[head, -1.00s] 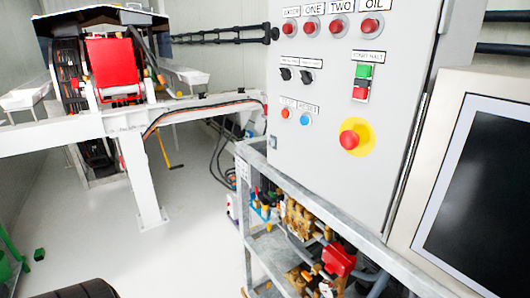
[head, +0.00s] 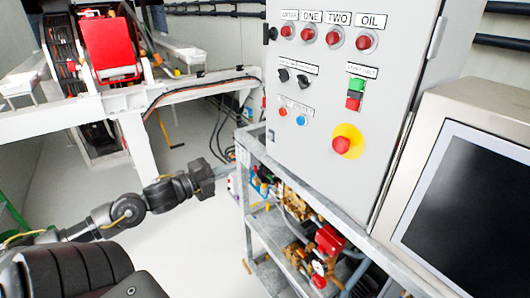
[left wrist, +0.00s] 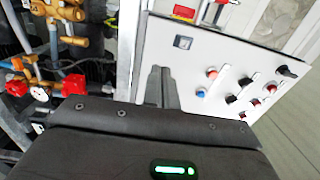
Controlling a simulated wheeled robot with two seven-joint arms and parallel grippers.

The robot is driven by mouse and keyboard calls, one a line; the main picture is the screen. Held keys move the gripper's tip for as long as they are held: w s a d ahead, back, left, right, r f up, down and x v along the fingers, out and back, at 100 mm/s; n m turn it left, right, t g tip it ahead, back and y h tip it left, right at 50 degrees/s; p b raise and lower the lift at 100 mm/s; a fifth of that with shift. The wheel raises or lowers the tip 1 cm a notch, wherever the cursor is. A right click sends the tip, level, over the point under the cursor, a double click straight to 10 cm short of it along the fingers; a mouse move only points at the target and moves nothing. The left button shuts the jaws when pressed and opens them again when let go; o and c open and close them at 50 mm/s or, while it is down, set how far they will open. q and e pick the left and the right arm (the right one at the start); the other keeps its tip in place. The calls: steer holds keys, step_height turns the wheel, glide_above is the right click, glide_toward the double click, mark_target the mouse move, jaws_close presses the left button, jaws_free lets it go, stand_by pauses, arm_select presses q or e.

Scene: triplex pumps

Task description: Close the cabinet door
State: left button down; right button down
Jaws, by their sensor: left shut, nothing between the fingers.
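The cabinet door (head: 325,100) is the light grey panel with labelled buttons and switches, right of centre in the head view. A dark line runs along its lower right edge; I cannot tell how far it stands open. The door also shows at a slant in the left wrist view (left wrist: 200,75). My left gripper (head: 219,171) is left of the door and near its lower left corner, apart from it in the head view. Its fingers (left wrist: 160,85) are shut and empty, and overlap the door's picture in the wrist view. My right gripper is out of view.
A metal frame (head: 262,158) with brass valves and a red valve part (head: 328,240) stands below the door. A screen (head: 470,190) is at right. A white beam structure with a red reel (head: 108,45) stands at back left. The floor (head: 180,240) between is clear.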

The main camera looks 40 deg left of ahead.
mark_target(273, 150)
arm_select(q)
steer(key=p+x, duration=0.4)
steer(key=x, duration=0.8)
steer(key=shift+w+r, duration=0.2)
steer(key=shift+w, duration=0.1)
steer(key=shift+w+d+f, duration=0.1)
steer(key=shift+w, duration=0.55)
steer(key=shift+f, duration=0.1)
